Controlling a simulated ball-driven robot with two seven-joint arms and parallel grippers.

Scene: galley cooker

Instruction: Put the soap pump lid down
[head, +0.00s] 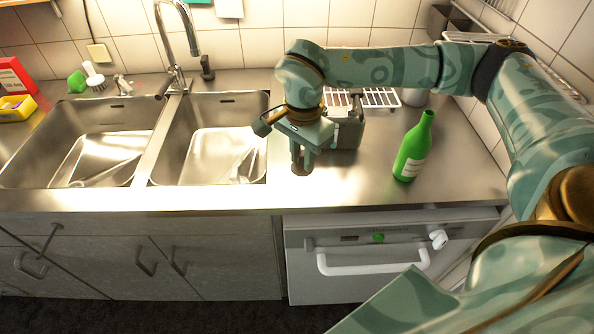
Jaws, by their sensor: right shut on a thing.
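My right gripper (301,158) points down just above the counter, to the right of the right sink basin. It is shut on a small dark thing at its fingertips, which I take to be the soap pump lid (301,168). The gripper hides most of it, and I cannot tell whether it touches the counter. A small dark pump-like fitting (207,68) stands behind the sink, right of the tap. My left gripper is not in view.
A grey metal box (349,132) stands close right of the gripper, with a white wire rack (378,97) behind. A green bottle (413,148) stands further right. The double sink (158,145) with its tap (176,50) lies left.

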